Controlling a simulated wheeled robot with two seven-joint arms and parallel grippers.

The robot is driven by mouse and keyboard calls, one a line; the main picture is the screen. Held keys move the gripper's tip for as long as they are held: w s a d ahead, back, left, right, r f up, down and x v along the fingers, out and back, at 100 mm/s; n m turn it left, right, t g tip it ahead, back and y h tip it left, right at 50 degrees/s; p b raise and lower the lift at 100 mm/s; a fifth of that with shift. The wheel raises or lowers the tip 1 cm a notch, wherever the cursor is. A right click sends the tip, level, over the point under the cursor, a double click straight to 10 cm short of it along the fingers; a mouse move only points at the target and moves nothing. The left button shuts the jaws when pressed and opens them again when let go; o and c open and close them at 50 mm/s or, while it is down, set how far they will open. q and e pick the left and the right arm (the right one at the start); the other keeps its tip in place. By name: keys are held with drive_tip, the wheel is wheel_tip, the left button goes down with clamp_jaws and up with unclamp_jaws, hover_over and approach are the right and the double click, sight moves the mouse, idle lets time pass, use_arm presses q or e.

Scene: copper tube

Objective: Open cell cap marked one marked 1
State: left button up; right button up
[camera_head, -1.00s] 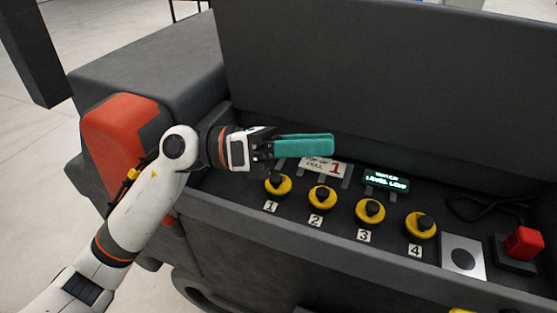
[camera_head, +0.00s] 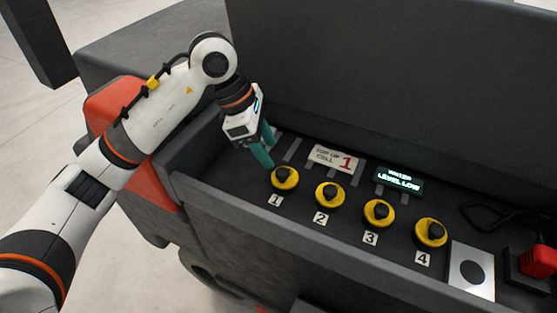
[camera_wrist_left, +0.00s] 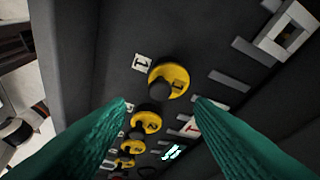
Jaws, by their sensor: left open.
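The cell cap marked 1 (camera_head: 284,178) is a yellow round cap with a black knob, first on the left in a row of like caps. Its label "1" (camera_head: 275,200) lies in front of it. My left gripper (camera_head: 267,152) points down just behind and left of this cap, apart from it. In the left wrist view the open teal fingers (camera_wrist_left: 160,103) have nothing between them, and cap 1 (camera_wrist_left: 169,80) shows beyond the fingertips, near the middle. My right gripper is not in view.
Caps 2 (camera_head: 329,194), 3 (camera_head: 378,213) and 4 (camera_head: 431,232) stand to the right. Behind are a "top up cell 1" card (camera_head: 333,158) and a lit "water level low" display (camera_head: 399,180). Tray walls enclose the caps.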

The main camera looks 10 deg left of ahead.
sight(284, 170)
use_arm(q)
drive_tip(key=p+x, duration=0.1)
drive_tip(key=x, duration=0.5)
drive_tip(key=shift+d+f, duration=0.1)
drive_tip(key=c, duration=1)
drive_tip(key=shift+w+d+r+g+p, duration=0.15)
drive_tip(key=shift+w+r+g+p, duration=0.25)
drive_tip(key=shift+g, duration=0.3)
drive_tip(key=shift+w+d+r+n+g+y+b, duration=0.1)
drive_tip(key=shift+w+r+n+g+y+b, duration=0.2)
drive_tip(key=shift+g, duration=0.35)
drive_tip(key=shift+w+d+r+n+g+y+b, duration=0.1)
drive_tip(key=shift+w+g+y, duration=0.15)
drive_tip(key=shift+w+g, duration=0.25)
drive_tip(key=shift+w+d+r+n+g+y+b, duration=0.15)
drive_tip(key=shift+w+n+g+y+b, duration=0.1)
drive_tip(key=shift+g, duration=0.5)
